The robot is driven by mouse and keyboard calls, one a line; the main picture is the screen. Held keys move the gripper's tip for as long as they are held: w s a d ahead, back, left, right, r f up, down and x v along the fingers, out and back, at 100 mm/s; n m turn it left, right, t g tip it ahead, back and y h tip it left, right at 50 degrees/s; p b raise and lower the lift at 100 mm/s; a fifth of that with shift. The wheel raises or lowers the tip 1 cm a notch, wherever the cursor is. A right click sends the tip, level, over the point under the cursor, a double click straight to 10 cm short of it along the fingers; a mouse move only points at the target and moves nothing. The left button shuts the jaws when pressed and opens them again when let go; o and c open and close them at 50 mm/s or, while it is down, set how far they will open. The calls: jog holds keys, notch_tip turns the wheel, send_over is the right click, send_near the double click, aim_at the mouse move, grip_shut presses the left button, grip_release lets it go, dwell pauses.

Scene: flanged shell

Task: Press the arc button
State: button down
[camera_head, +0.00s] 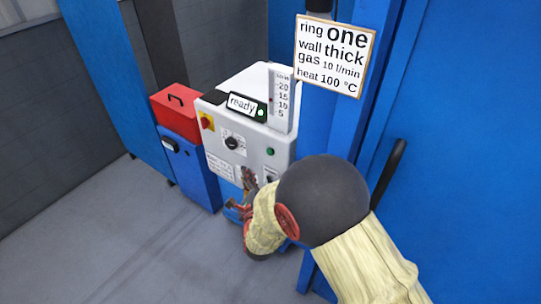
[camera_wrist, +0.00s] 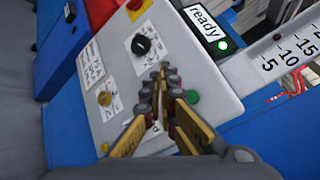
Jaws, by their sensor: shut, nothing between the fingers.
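The white control box (camera_head: 250,90) carries a black knob (camera_head: 232,143), a green button (camera_head: 270,151) and a red knob on yellow (camera_head: 207,122). The wrist view shows the black knob (camera_wrist: 141,44), the green button (camera_wrist: 192,96) and a yellow-orange button (camera_wrist: 104,97) on the panel. I cannot read which one is labelled arc. My gripper (camera_head: 248,178) is shut and empty in front of the lower panel. In the wrist view my fingertips (camera_wrist: 168,72) point at the panel between the black knob and the green button; contact cannot be told. They hide part of the panel.
A display reading "ready" (camera_head: 242,104) has a lit green lamp. A scale tube (camera_head: 281,98) stands at the box's right edge. A sign (camera_head: 334,52) hangs on a blue post. A red box (camera_head: 175,110) sits on a blue unit (camera_head: 190,165). Open floor (camera_head: 80,230) lies left.

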aim_at(270, 152)
jog(key=shift+r+m, duration=0.15)
jog(key=shift+m, duration=0.35)
jog(key=shift+w+d, duration=0.1)
jog(key=shift+d, duration=0.05)
jog(key=w+d, duration=0.5)
jog(key=w, duration=0.1)
jog(key=shift+w, duration=0.35)
jog(key=shift+w+d, duration=0.15)
jog(key=shift+d, duration=0.05)
dwell(1.2)
jog(key=shift+w+d+b, duration=0.2)
jog(key=shift+b, duration=0.35)
